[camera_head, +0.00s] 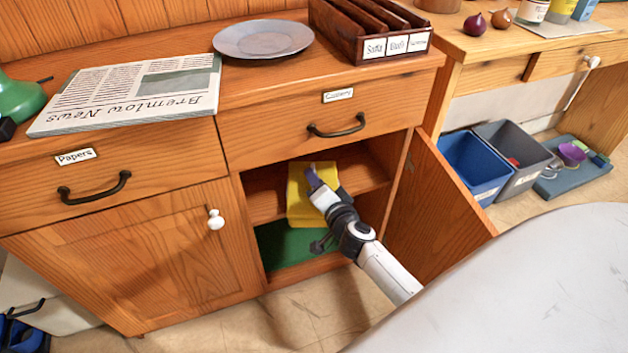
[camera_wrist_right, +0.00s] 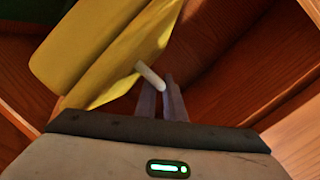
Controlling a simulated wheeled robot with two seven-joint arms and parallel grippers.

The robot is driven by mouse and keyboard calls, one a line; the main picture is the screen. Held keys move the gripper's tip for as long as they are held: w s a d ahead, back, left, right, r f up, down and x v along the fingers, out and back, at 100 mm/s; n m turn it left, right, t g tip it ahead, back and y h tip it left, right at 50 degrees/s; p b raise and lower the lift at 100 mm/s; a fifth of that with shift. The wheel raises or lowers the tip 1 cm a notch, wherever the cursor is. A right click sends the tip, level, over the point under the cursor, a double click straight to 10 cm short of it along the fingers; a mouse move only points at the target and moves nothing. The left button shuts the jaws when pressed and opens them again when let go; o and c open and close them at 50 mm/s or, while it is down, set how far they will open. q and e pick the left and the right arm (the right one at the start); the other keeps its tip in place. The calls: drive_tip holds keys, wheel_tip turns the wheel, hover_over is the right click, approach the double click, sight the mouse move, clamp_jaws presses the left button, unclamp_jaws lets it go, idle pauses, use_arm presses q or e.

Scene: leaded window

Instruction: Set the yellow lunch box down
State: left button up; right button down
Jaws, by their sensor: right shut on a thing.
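The yellow lunch box (camera_head: 298,197) is at the open cupboard, level with its middle shelf (camera_head: 262,195) and overlapping the shelf's front edge. I cannot tell whether it rests on the shelf or hangs just above it. My right gripper (camera_head: 316,180) reaches in from the lower right and partly covers the box. In the right wrist view its two fingers (camera_wrist_right: 162,100) are shut on the box's pale handle (camera_wrist_right: 150,75). The yellow body (camera_wrist_right: 100,50) lies tilted across the upper left there. A green mat (camera_head: 285,247) covers the cupboard's bottom. My left gripper is not in view.
The cupboard door (camera_head: 437,195) stands open to the right of my arm. A closed drawer (camera_head: 330,125) is above the opening. A plate (camera_head: 263,38), a newspaper (camera_head: 135,92) and a divided wooden box (camera_head: 365,30) are on top. A pale round tabletop (camera_head: 530,285) fills the lower right.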

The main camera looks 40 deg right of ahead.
drive_tip(key=shift+f, duration=0.1)
drive_tip(key=c, duration=1.8)
unclamp_jaws()
drive_tip(key=shift+c, duration=0.2)
